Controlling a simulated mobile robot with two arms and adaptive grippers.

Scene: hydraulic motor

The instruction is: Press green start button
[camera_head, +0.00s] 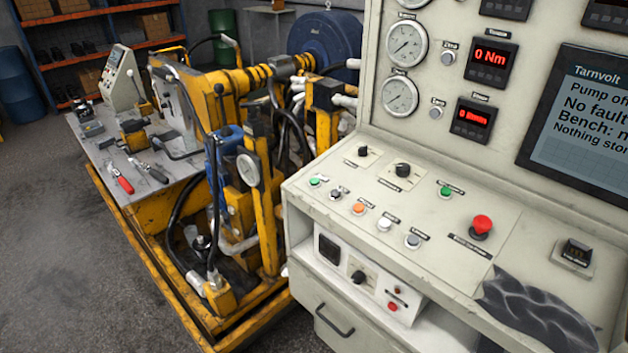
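Two green buttons show on the sloped control panel (330,215) in the head view. A small green button (314,181) sits at the panel's left end, at the head of a row of buttons. A larger green button (446,191) sits farther right, near the back. Their labels are too small to read, so I cannot tell which one is start. The screen (583,135) reads "Pump off" and "No fault", cut off at the right. Neither of my grippers is in view.
A red mushroom button (481,227) stands right of the row's orange button (359,208) and pale buttons. Black knobs (403,170) sit behind. A dark crumpled cloth (535,315) lies at the panel's front right. A yellow test bench (255,190) stands close on the left.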

